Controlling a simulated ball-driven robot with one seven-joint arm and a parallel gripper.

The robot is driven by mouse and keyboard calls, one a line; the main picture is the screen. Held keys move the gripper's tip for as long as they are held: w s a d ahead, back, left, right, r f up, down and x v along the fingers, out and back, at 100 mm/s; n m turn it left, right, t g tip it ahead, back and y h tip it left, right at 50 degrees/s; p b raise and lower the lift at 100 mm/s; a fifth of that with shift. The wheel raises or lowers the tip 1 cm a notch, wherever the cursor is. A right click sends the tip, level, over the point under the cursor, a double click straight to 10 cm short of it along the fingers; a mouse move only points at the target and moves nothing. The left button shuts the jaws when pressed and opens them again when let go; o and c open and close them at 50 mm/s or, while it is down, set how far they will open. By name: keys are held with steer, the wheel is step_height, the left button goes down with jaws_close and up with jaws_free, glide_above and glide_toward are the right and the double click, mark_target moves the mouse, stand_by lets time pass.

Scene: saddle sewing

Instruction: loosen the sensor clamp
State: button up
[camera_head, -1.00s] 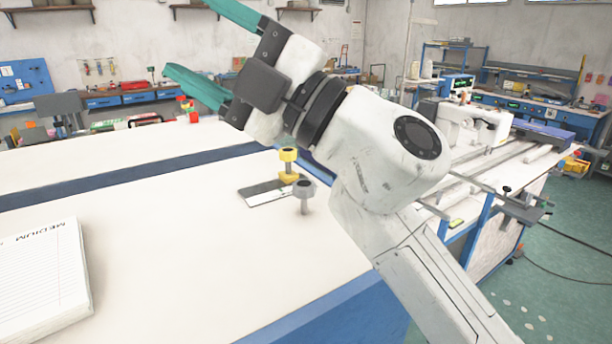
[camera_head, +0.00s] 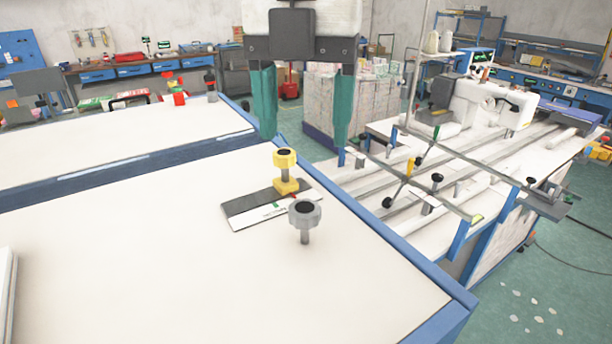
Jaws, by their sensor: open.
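My gripper (camera_head: 303,138) points down with its two teal fingers wide apart and nothing between them. It is above and behind the knobs in the view, apart from them. A yellow knob on a yellow base (camera_head: 285,170) stands upright on a dark and white plate (camera_head: 244,207) on the white table. A grey fluted knob on a post (camera_head: 305,215) stands upright just in front of it. I cannot tell which of these is the sensor clamp. Black-knobbed levers (camera_head: 437,178) and a yellow-jointed one (camera_head: 411,167) show on the rail bench.
The white table (camera_head: 150,270) is mostly clear, with a blue edge at right. Behind it stand the rail bench (camera_head: 465,150) with a white sewing machine (camera_head: 485,103) and a stack of boxes (camera_head: 350,100). A red and green item (camera_head: 174,88) sits at the back left.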

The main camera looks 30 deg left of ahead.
mark_target(304, 207)
step_height(304, 207, down, 11)
steer(key=shift+w+r+p, duration=0.1)
steer(key=shift+r+p, duration=0.05)
steer(key=shift+p, duration=1)
steer(key=c, duration=1.1)
steer(key=shift+o, duration=0.2)
